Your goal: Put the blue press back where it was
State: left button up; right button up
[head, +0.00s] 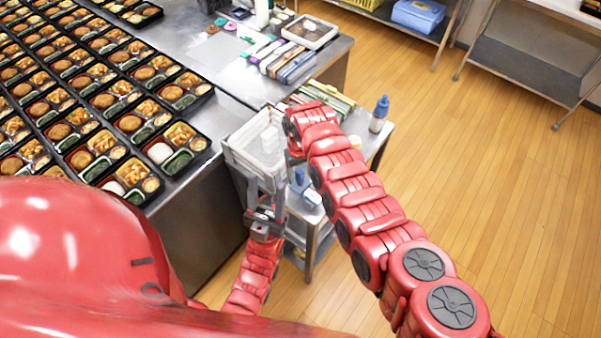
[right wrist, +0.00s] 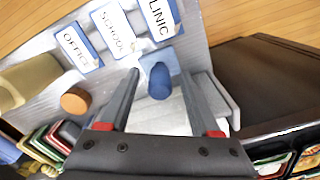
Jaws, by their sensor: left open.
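The blue press (right wrist: 160,82) stands on the grey side table in the right wrist view, close to the name cards. A small blue upright shape (head: 299,177) in the head view looks like it. My right gripper (right wrist: 158,74) is open, with one finger on each side of the press and small gaps showing. I cannot tell how deep its fingers reach. In the head view my right arm hides this gripper. My left gripper (head: 265,188) is open at the near side of a white basket (head: 237,152). I cannot tell whether it touches the basket.
Cards reading OFFICE (right wrist: 79,49), SCHOOL (right wrist: 115,30) and CLINIC (right wrist: 160,16) lie on the side table. A brown round piece (right wrist: 75,101) is left of the press. A blue-capped bottle (head: 379,114) stands at right. Filled bento trays (head: 178,158) crowd the left counter.

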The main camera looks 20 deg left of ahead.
jog(key=shift+r, duration=0.25)
notch_tip(320, 180, up, 9)
jog(key=b, duration=0.3)
jog(key=shift+w+f, duration=0.1)
jog(key=shift+f, duration=0.1)
jog(key=shift+r+p, duration=0.4)
jog(key=shift+r, duration=1.25)
